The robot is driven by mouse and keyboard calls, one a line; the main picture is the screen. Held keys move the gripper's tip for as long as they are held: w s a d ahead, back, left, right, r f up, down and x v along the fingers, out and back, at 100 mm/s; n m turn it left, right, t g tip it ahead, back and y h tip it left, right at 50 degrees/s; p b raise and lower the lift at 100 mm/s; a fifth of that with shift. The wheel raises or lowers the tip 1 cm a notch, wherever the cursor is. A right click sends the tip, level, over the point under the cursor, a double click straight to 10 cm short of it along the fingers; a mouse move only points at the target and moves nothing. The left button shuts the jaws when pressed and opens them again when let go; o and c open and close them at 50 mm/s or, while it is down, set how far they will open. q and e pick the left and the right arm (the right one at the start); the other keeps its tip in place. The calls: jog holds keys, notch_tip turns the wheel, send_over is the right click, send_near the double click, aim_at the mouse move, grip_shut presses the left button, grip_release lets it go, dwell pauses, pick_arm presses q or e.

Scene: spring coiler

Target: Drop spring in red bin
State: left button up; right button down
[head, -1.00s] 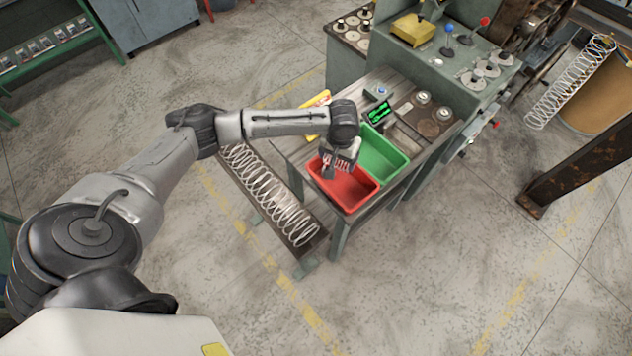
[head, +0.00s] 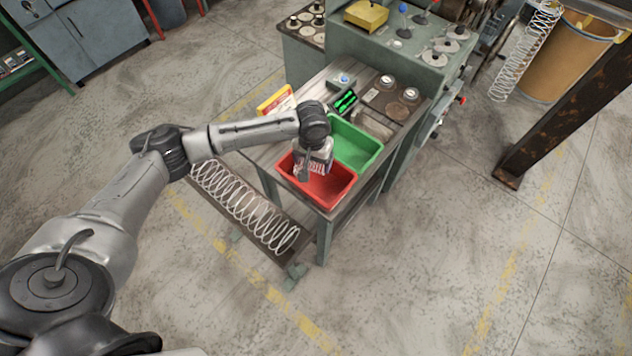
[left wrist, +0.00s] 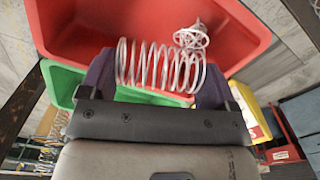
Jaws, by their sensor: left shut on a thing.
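My left gripper (head: 312,168) is over the red bin (head: 332,194) on the small worktable. In the left wrist view, the left gripper (left wrist: 157,80) is shut on a short silver wire spring (left wrist: 160,66), held crosswise between its dark fingers. The red bin (left wrist: 90,22) fills the top of that view, beneath the held spring. Another small coiled spring (left wrist: 192,37) lies inside the red bin. In the head view, the held spring is too small and covered to make out clearly. My right gripper is not in view.
A green bin (head: 358,148) stands directly beside the red bin. A yellow and red box (head: 275,98) is at the table's left back. A long spring lies along a low trough (head: 282,258) left of the table. Machine controls stand behind.

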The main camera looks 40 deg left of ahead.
pick_arm(q)
jog(key=shift+f, duration=0.2)
jog(key=o, duration=0.8)
jog(key=shift+o, duration=0.2)
jog(key=shift+r, duration=0.15)
notch_tip(320, 180, up, 14)
jog(key=p, duration=0.1)
jog(key=shift+f, duration=0.2)
